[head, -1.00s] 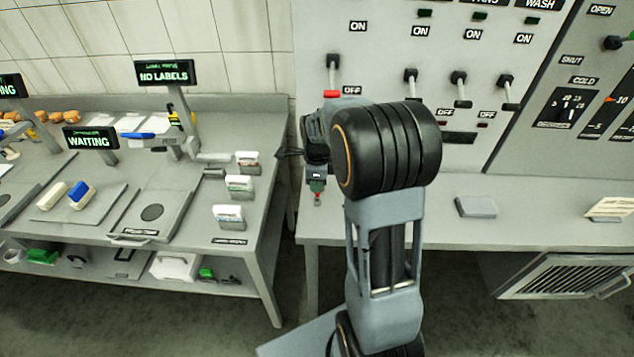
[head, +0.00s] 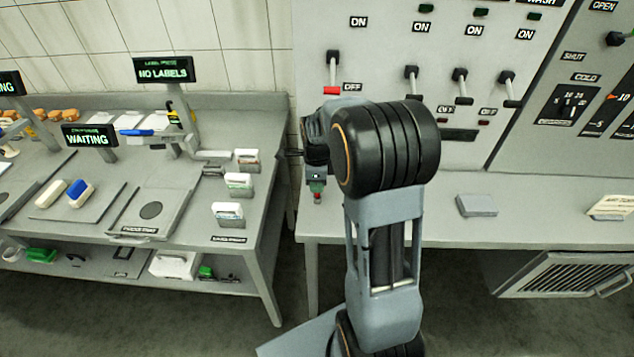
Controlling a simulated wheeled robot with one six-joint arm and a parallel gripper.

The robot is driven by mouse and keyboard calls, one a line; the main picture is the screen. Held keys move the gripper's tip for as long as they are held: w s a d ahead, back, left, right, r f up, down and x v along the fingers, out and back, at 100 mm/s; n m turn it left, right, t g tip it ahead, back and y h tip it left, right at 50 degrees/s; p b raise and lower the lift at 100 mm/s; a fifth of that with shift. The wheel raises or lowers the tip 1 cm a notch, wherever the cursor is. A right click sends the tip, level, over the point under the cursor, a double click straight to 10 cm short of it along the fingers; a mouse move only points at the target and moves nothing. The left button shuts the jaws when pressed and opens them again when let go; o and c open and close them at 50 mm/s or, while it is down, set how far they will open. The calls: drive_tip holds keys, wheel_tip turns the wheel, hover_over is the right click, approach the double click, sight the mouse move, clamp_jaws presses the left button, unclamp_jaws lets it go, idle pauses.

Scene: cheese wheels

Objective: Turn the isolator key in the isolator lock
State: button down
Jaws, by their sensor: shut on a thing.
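My gripper (head: 290,153) shows only as small dark parts at the far end of my arm, left of the black wrist joint and close to the left edge of the control panel (head: 398,28). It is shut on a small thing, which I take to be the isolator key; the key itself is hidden. I cannot make out the isolator lock for certain. A small fitting with a green band and a red tip (head: 317,196) shows just below my wrist, at the counter's left end. I cannot tell whether it belongs to the lock.
A red-handled lever (head: 332,88) on the panel is down beside OFF, above my wrist. Several black levers are right of it. The counter (head: 420,222) holds a grey block (head: 477,205); a gap separates it from the left bench (head: 262,205) with signs and card holders.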

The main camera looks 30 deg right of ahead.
drive_tip(key=shift+f+b, duration=0.65)
drive_tip(key=shift+f, duration=0.35)
drive_tip(key=c, duration=1)
unclamp_jaws()
drive_tip(key=shift+r, duration=0.1)
wheel_tip(320, 180, up, 14)
drive_tip(key=shift+f, duration=0.1)
